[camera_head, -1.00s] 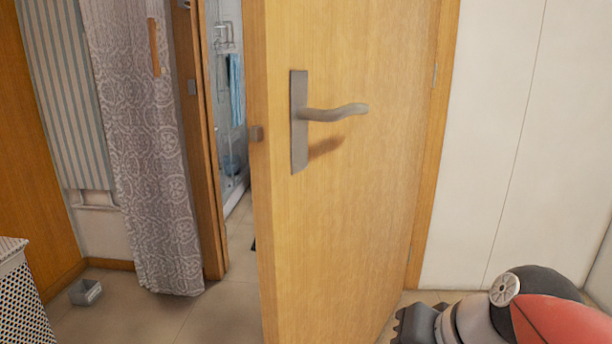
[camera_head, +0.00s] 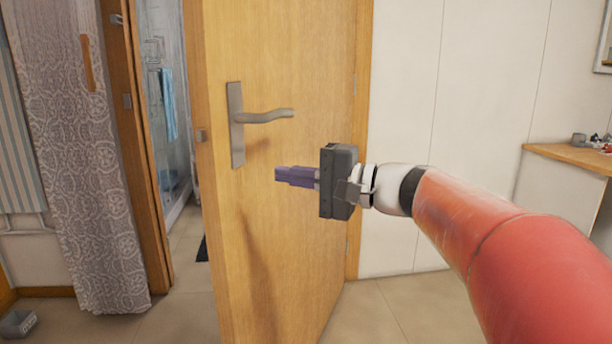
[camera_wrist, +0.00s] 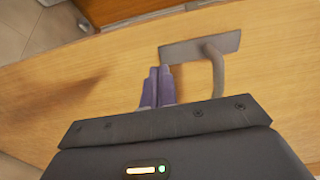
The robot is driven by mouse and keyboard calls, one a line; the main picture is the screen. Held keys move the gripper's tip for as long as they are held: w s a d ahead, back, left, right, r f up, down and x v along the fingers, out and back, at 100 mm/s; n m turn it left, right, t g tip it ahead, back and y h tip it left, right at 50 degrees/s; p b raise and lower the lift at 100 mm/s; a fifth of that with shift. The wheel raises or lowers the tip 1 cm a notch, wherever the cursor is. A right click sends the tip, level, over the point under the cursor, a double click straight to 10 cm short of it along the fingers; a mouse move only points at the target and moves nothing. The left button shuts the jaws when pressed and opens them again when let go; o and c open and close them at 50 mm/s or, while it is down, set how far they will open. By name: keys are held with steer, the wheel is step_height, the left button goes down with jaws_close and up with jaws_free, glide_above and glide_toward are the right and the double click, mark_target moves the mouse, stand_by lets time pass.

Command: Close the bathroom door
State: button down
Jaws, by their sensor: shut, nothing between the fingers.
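The wooden bathroom door (camera_head: 285,60) stands ajar, with a gap to the left of its latch edge. Its grey lever handle (camera_head: 265,116) sits on a tall plate near that edge. My gripper (camera_head: 277,174) is in front of the door face, below and right of the handle. Its purple fingers are shut together and empty. In the wrist view my gripper (camera_wrist: 161,68) points at the door (camera_wrist: 60,80), close beside the handle (camera_wrist: 216,65). I cannot tell whether the fingertips touch the door.
The wooden frame (camera_head: 135,150) stands left of the gap, with a patterned curtain (camera_head: 75,150) beside it. A blue towel (camera_head: 168,100) hangs beyond. A small grey bin (camera_head: 18,323) is on the floor. A wooden counter (camera_head: 570,157) stands at the right. The floor below my arm is clear.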

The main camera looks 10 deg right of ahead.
mark_target(232, 167)
steer(key=p+x, duration=0.1)
steer(key=x, duration=0.7)
steer(key=shift+w+a, duration=0.1)
steer(key=shift+a, duration=0.15)
steer(key=shift+w+a, duration=0.1)
